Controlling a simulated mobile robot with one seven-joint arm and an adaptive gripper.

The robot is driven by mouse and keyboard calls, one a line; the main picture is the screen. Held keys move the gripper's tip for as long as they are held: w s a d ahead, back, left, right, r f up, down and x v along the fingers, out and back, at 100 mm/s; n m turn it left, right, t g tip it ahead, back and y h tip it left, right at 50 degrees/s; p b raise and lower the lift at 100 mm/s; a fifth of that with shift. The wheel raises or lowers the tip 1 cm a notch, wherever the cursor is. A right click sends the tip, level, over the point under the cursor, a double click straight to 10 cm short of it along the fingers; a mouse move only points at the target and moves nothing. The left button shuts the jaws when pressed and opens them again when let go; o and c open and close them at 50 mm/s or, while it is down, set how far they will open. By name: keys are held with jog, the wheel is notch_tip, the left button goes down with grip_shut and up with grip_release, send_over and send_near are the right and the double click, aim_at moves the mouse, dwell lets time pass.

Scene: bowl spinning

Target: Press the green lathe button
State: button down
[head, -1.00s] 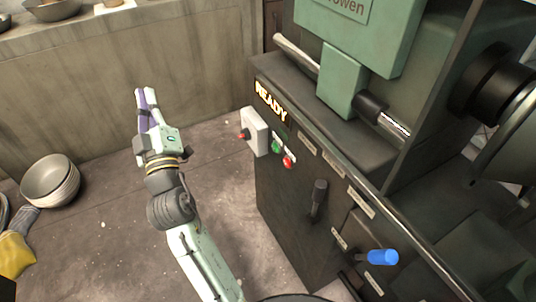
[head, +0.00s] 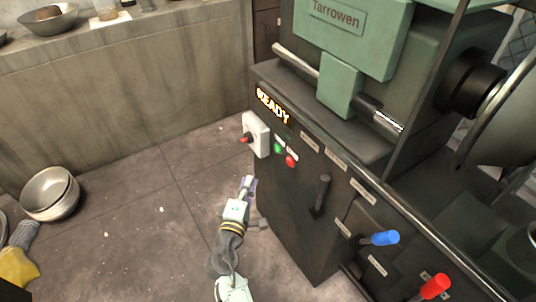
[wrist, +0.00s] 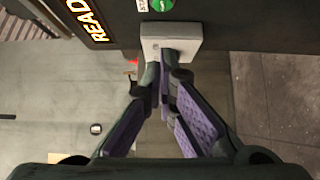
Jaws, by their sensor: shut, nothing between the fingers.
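The green button (head: 278,147) is a small round button on the dark front of the lathe (head: 300,205), just left of a red button (head: 291,161). In the wrist view the green button (wrist: 161,5) shows at the top edge, partly cut off. My gripper (head: 249,183), with purple finger pads, is below and left of the buttons in the head view, pointing up. In the wrist view my gripper (wrist: 165,72) has its fingertips together with nothing visible between them. The tips overlap the lower edge of the white switch box there; I cannot tell whether they touch it.
The white switch box (head: 261,128) with a red knob (head: 246,140) sticks out left of the green button. A lit READY display (head: 272,105) is above. A black lever (head: 320,193) and a blue-handled lever (head: 384,238) stick out lower right. Stacked bowls (head: 50,193) stand on the floor at left.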

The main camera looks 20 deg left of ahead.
aim_at(277, 148)
jog(key=w+d+p, duration=0.1)
jog(key=w+p, duration=0.3)
jog(key=w, duration=0.9)
jog(key=shift+d, duration=0.1)
